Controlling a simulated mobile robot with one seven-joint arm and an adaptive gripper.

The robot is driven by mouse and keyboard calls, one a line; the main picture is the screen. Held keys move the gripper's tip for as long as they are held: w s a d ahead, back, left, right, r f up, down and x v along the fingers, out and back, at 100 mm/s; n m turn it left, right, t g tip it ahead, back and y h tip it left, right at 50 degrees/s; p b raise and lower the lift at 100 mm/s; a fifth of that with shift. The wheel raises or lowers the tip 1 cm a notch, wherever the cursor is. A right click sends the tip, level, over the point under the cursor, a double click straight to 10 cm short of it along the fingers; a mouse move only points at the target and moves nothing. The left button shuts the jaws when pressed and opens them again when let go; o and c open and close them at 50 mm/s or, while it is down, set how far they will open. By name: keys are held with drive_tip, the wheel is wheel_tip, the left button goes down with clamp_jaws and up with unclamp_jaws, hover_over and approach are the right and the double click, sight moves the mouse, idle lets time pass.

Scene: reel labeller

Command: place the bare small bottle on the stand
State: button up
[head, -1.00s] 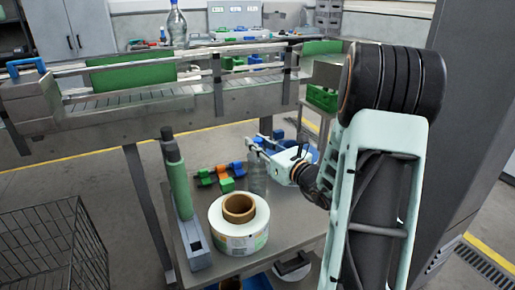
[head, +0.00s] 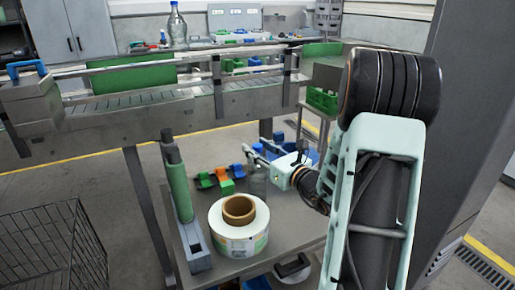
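A small clear bottle (head: 258,184) with no visible label stands upright on the grey table (head: 290,237), behind the label reel. My gripper (head: 256,150) is above and slightly right of the bottle in the head view. Its two fingers point left and look apart, with nothing seen between them. Whether they touch the bottle cannot be told. A small cradle-like row of blue, orange and green blocks (head: 222,180) lies left of the bottle; I cannot tell whether it is the stand.
A white label reel (head: 238,241) with a brown core lies at the table's front. A green roller post (head: 179,185) rises at the left. A conveyor (head: 130,103) runs behind, with a large clear bottle (head: 178,27) beyond. A wire basket (head: 50,245) stands left.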

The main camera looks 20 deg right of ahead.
drive_tip(key=v, duration=1.2)
